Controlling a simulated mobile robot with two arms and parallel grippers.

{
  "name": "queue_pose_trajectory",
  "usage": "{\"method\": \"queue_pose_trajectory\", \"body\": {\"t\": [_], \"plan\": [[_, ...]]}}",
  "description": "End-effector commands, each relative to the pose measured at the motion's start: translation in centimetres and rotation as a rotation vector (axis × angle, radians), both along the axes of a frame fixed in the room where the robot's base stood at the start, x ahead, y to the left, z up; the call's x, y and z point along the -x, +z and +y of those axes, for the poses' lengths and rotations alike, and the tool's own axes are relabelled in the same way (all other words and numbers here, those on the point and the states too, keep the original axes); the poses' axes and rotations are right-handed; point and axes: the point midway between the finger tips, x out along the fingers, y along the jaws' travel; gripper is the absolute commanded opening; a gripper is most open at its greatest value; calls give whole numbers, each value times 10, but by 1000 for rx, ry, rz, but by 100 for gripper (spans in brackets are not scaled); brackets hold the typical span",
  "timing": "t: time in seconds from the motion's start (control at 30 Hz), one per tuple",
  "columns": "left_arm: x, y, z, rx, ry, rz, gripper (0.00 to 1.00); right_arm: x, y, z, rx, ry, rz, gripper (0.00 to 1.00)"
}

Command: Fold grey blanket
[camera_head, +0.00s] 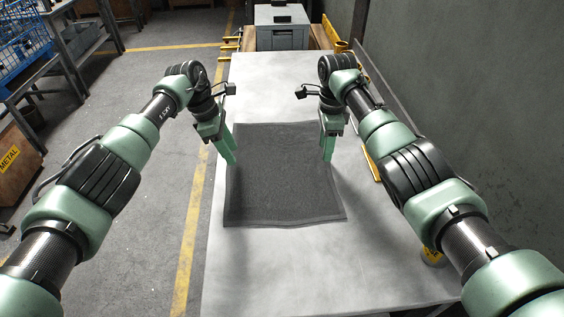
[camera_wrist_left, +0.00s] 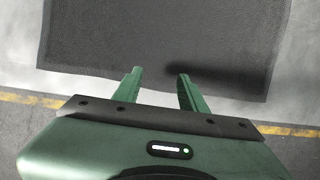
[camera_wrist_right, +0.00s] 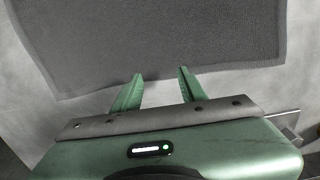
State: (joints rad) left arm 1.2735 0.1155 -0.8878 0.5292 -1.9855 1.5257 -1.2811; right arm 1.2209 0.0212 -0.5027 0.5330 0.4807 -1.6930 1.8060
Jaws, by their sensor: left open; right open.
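The grey blanket (camera_head: 280,180) lies flat and spread out on the light grey table (camera_head: 265,280). My left gripper (camera_head: 230,158) is open and empty at the blanket's left edge. In the left wrist view its fingers (camera_wrist_left: 160,78) reach over the margin of the blanket (camera_wrist_left: 150,35). My right gripper (camera_head: 328,156) is open and empty at the blanket's right edge. In the right wrist view its fingers (camera_wrist_right: 160,78) are over the edge of the blanket (camera_wrist_right: 150,40). I cannot tell whether the fingertips touch the cloth.
A grey box (camera_head: 283,30) stands beyond the far end of the table. A dark wall (camera_head: 470,90) runs along the right side. A yellow floor line (camera_head: 190,240) and open floor lie to the left. A workbench (camera_head: 60,50) stands at the far left.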

Motion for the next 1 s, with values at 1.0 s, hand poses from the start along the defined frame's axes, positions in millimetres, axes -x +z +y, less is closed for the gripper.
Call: {"method": "queue_pose_trajectory", "body": {"t": [1.0], "plan": [[0, -37, 0, 0, -2, 0, 42, 0, -36, 0, 0, 0, 1, 42]]}}
